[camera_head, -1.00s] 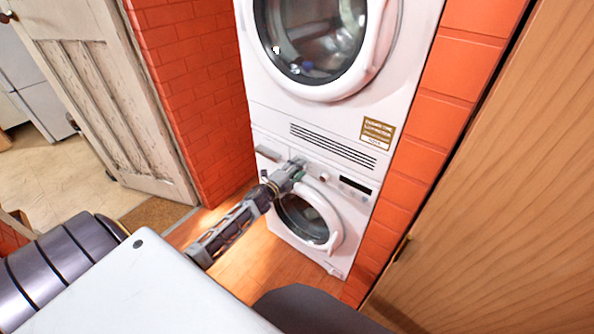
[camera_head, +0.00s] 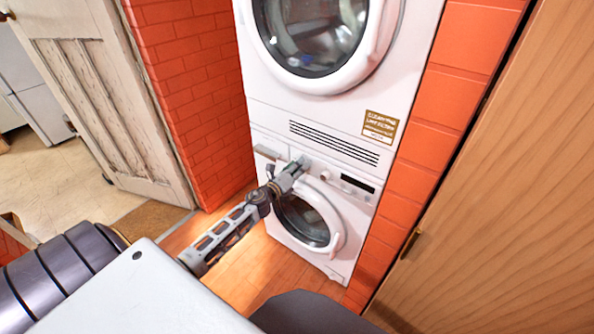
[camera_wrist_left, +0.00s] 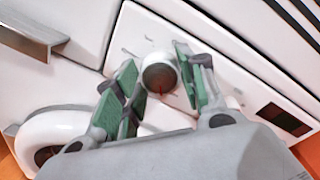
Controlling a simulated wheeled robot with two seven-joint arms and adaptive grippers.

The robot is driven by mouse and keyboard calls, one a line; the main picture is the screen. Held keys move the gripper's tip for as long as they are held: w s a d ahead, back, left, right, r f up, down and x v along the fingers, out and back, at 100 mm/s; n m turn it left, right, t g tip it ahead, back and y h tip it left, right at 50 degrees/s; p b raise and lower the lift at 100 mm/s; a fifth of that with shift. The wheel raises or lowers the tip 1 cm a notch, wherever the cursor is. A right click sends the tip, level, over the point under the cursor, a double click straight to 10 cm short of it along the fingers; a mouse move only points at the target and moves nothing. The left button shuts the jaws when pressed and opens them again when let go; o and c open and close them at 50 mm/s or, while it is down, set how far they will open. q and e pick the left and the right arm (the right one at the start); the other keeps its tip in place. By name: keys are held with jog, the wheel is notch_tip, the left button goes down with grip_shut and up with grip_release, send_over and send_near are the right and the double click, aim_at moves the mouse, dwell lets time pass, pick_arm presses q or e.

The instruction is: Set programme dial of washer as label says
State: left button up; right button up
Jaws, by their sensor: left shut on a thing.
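The white washer (camera_head: 280,241) stands below a second white machine. Its programme dial (camera_wrist_left: 160,78), a round knob with a dark grey face and a small red mark, shows in the left wrist view. My left gripper (camera_wrist_left: 157,83) is shut on the dial, its green-padded fingers on either side. In the head view my left gripper (camera_head: 301,163) is at the washer's control panel and hides the dial. The gold and white label (camera_head: 381,126) is on the upper machine's lower right; its text is too small to read. My right gripper is out of view.
A small round knob (camera_head: 325,175) and a dark display (camera_head: 357,184) sit right of the gripper. The washer's round door (camera_head: 309,222) is below it. Orange brick walls flank the machines; a wooden panel (camera_head: 500,190) stands at right.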

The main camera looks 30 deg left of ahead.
pick_arm(q)
jog(key=shift+d+f+m+b, duration=0.15)
jog(key=shift+m+b, duration=1.3)
jog(key=shift+m, duration=1.75)
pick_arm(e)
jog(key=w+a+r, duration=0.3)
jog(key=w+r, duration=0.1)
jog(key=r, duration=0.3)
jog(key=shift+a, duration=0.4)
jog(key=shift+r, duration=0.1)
pick_arm(q)
jog(key=o, duration=1)
jog(key=shift+s, duration=0.2)
jog(key=shift+s, duration=5.85)
